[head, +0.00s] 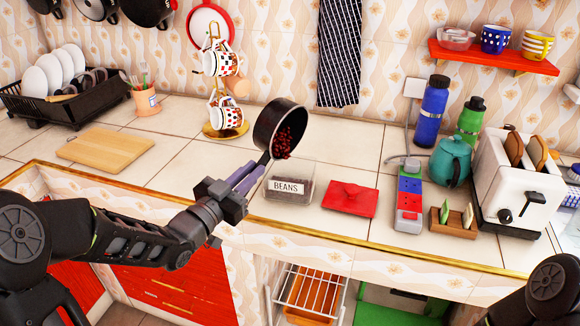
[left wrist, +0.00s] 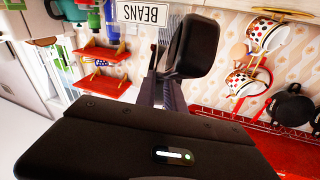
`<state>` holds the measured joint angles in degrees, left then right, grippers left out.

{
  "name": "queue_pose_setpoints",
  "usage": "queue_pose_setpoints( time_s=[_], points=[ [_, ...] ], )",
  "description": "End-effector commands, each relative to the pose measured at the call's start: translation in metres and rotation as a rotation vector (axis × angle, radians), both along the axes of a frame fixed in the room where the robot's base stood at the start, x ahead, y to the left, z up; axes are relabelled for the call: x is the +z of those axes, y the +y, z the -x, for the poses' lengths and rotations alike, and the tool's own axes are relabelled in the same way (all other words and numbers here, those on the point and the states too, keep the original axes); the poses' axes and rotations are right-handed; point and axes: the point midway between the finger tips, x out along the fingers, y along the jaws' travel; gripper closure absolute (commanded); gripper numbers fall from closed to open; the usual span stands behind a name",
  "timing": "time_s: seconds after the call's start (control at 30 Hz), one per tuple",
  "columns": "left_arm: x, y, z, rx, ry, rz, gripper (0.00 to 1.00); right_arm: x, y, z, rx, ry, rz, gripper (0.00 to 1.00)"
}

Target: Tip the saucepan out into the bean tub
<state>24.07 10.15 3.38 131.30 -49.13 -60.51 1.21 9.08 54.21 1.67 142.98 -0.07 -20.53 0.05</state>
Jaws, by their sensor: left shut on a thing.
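The dark saucepan (head: 281,132) is held tilted above the counter, its open side turned to the right and toward me. Dark red beans (head: 284,142) lie inside it near its lower rim. My left gripper (head: 243,180) is shut on the saucepan's handle. The clear bean tub (head: 302,187), labelled BEANS, stands on the counter just below and right of the pan. Its label (left wrist: 144,13) and the pan's dark outside (left wrist: 192,46) show in the left wrist view. A red lid (head: 350,198) lies right of the tub. My right gripper is out of view.
A power strip (head: 409,196), a teal teapot (head: 450,160) and a white toaster (head: 513,185) stand to the right. A mug tree (head: 226,128) stands behind left, with a cutting board (head: 104,150) farther left. The counter left of the pan is mostly clear.

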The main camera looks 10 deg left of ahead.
Motion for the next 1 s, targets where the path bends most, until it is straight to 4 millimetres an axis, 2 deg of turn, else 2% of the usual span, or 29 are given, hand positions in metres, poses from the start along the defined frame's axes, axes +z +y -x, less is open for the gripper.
queue_pose_setpoints(
  time_s=[0.6, 1.0],
  points=[
    [0.001, -0.002, 0.0, -0.001, -0.032, -0.061, 1.0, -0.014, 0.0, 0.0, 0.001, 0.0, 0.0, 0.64],
    [0.002, -0.002, 0.001, 0.0, -0.038, -0.076, 1.0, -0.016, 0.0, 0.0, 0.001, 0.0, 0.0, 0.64]
  ],
)
